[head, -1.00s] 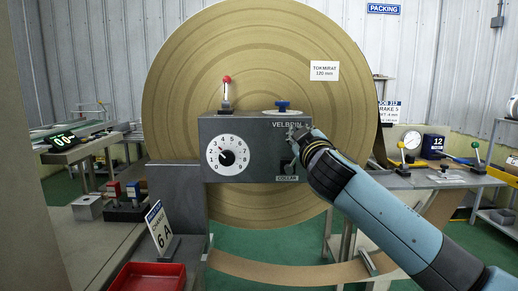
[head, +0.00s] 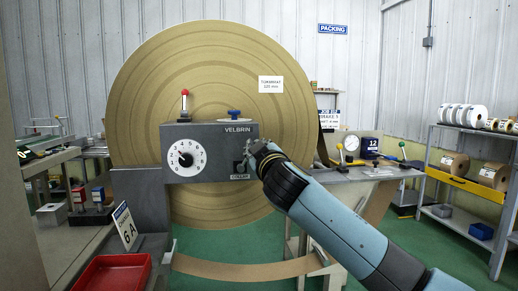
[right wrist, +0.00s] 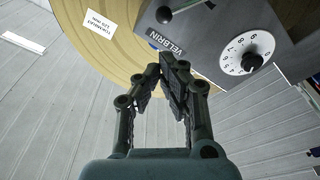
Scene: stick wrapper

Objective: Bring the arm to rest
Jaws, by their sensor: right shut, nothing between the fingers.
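My right gripper (head: 256,152) is shut and empty at the right edge of the grey control box (head: 212,138). Whether it touches the box I cannot tell. In the right wrist view, the fingertips of the gripper (right wrist: 166,72) come together in front of the box (right wrist: 195,50), near its VELBRIN label. A dark slot with a COLLAR label lies beside my gripper. My left gripper is not in view.
A large tan roll (head: 140,85) stands behind the box. A bench (head: 372,174) with a gauge and levers is at the right, with a shelf rack (head: 470,192) beyond. A red tray (head: 112,272) sits at the lower left. Green floor shows below.

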